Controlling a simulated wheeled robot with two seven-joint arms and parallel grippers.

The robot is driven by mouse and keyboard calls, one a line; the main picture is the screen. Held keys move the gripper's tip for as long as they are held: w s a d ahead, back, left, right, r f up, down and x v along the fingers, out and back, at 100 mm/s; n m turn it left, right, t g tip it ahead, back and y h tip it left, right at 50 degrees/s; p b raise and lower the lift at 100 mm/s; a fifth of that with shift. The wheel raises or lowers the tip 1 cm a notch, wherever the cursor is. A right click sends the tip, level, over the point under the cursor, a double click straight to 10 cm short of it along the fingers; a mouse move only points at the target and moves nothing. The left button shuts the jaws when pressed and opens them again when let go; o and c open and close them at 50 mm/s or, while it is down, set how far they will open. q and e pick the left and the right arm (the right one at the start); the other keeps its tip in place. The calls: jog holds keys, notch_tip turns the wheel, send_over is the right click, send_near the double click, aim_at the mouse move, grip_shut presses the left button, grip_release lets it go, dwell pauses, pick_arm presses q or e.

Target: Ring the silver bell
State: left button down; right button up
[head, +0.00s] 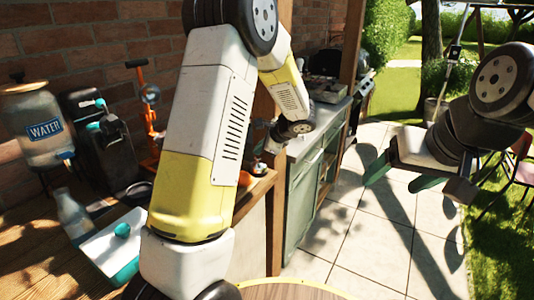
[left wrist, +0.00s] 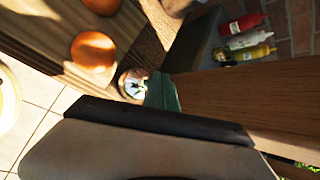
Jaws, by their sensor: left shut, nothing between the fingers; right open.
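The silver bell (left wrist: 132,84) is a small shiny dome on the wooden surface in the left wrist view. It also shows, small and partly hidden, beside the wooden post in the head view (head: 258,169). My left gripper (left wrist: 162,92) is shut and empty, its teal fingertips right beside the bell in the picture. I cannot tell whether they touch it. In the head view the left gripper (head: 268,139) is small and partly hidden against the post. My right gripper (head: 403,176) is open and empty over the patio at the right.
Round orange-brown items (left wrist: 93,49) lie near the bell, and sauce bottles (left wrist: 248,40) stand beyond. A wooden post (left wrist: 250,100) is close to the left gripper. A water dispenser (head: 38,128) and glass bottle (head: 74,216) stand at the left. The tiled patio (head: 345,235) is open.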

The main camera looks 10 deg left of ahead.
aim_at(260, 159)
dwell(0.4)
pick_arm(q)
jog(key=shift+f, duration=0.6)
dwell(0.3)
jog(key=shift+r, duration=0.65)
jog(key=shift+r, duration=3)
